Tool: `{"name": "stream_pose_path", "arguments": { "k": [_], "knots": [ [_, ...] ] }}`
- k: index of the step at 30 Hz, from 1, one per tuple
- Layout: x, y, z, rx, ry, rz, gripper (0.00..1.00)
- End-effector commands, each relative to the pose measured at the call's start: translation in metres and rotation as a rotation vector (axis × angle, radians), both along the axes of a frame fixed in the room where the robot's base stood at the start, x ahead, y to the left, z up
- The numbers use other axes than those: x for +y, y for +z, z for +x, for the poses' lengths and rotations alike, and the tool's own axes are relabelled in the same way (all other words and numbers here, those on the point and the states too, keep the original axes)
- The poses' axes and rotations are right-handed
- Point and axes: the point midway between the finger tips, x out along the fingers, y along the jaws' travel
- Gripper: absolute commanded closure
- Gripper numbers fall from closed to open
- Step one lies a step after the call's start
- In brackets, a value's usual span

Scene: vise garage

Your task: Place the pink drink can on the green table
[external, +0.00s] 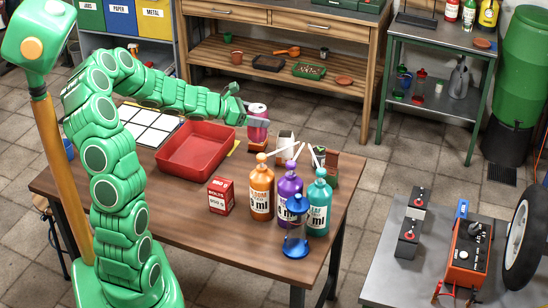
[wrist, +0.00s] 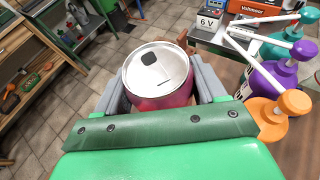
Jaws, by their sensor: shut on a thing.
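The pink drink can (external: 258,123) is upright in my gripper (external: 256,120), near the far edge of the brown wooden table. In the wrist view my gripper (wrist: 162,88) has its grey fingers on both sides of the can (wrist: 160,80), with the silver lid facing the camera. The can's lower part is hidden, and I cannot tell its exact height above the wood. The green table (external: 448,40) stands apart at the upper right of the external view, with a grey top, green frame and lower shelf.
The wooden table (external: 120,188) holds a red tray (external: 197,150), a red box (external: 221,195), orange, purple and teal bottles, and a blue hourglass (external: 296,225). Bottles and a dark tray stand on the green table. A wooden workbench (external: 300,55) is at the back. Tiled floor separates the tables.

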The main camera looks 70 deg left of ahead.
Motion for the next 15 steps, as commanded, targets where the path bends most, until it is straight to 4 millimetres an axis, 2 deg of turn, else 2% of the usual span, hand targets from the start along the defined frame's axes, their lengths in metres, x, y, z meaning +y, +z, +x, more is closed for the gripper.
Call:
{"name": "stream_pose_path", "arguments": {
  "k": [1,6,15],
  "knots": [
    [0.0,0.013,0.0,-0.002,-0.002,0.009,0.72],
    [0.001,0.04,0.0,0.0,0.001,0.006,0.72],
    [0.0,0.077,0.0,-0.001,-0.002,0.002,0.72]
  ]
}}
